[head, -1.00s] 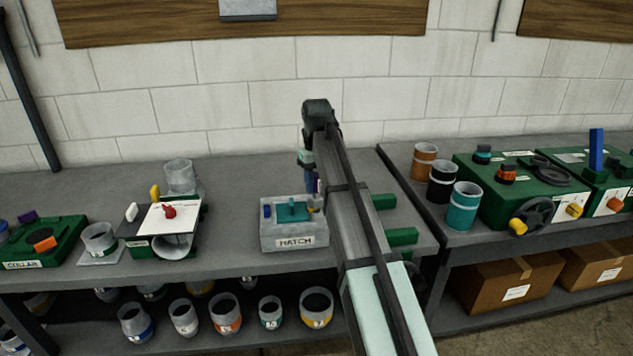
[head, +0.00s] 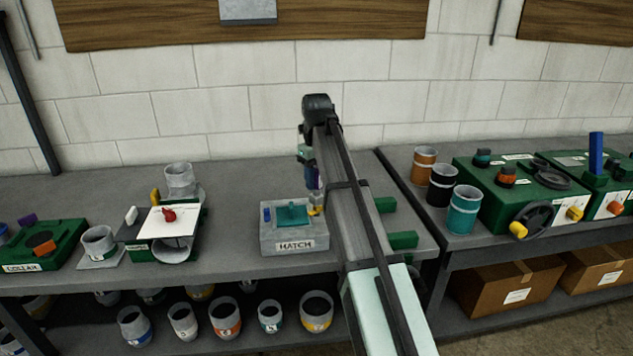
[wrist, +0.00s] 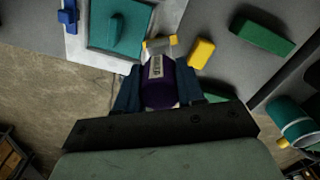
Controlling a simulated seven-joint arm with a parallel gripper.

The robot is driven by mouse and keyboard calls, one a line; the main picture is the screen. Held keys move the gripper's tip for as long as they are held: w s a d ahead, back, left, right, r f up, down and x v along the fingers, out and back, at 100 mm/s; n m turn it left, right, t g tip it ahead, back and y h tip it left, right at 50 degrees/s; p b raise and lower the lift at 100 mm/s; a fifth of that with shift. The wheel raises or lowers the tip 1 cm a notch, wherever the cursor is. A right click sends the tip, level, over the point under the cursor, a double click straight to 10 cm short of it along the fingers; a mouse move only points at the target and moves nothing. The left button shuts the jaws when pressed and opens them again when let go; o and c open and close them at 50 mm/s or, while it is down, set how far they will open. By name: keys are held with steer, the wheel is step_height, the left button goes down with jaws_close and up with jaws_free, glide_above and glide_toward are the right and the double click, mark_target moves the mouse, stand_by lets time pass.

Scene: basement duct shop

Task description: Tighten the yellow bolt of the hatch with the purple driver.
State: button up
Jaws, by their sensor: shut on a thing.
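The hatch (head: 294,246) is a grey box with a teal lid (head: 292,213), standing on the bench left of my arm. A blue bolt (head: 267,214) is at the lid's left, and the yellow bolt (head: 315,211) is at its right. My gripper (head: 309,170) is above the hatch's right side, partly hidden by my arm. In the wrist view it is shut on the purple driver (wrist: 159,82), which has a white label. The driver's far end reaches a yellow-and-grey piece (wrist: 158,44) at the hatch's edge; I cannot tell whether it is seated on the bolt.
A yellow block (wrist: 200,53) and a green block (wrist: 262,33) lie right of the hatch. Another green block (head: 402,240) is near the bench edge. Three cups, including a teal one (head: 464,209), stand farther right. A white-topped fixture (head: 166,222) stands left, with bare bench between.

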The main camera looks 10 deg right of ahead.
steer(key=shift+r, duration=1.35)
steer(key=o, duration=0.4)
steer(key=c, duration=0.4)
steer(key=shift+r+n, duration=0.3)
steer(key=shift+r, duration=0.7)
steer(key=shift+f, duration=0.1)
